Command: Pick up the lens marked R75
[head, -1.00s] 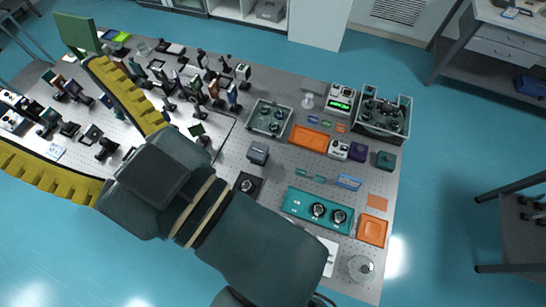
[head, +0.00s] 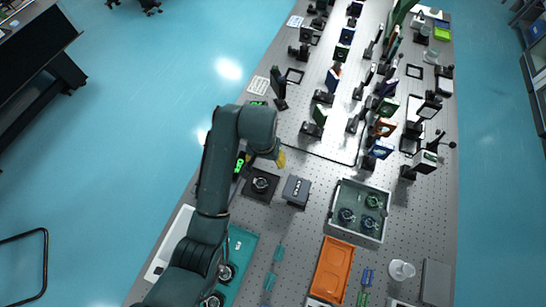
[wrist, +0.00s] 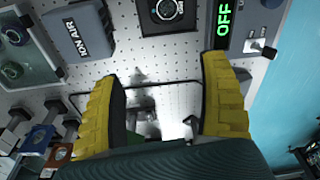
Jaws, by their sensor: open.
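No R75 marking is readable in either view. A round lens mount (head: 262,183) sits on a black square pad and also shows at the top of the wrist view (wrist: 167,10). Several dark round lenses (head: 347,215) sit in a clear-walled tray (head: 355,234); the tray's lenses (wrist: 12,70) appear at the left in the wrist view. Two more round mounts (head: 228,271) sit on the teal tray (head: 242,246), partly hidden by my arm. My gripper (head: 281,158) is above the table just beyond the black pad. Its yellow fingers (wrist: 167,105) are apart and empty.
A green OFF display (wrist: 224,20) is near the right finger. Upright optics (head: 320,115) crowd the table's far part. An orange tray (head: 333,270) lies in front.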

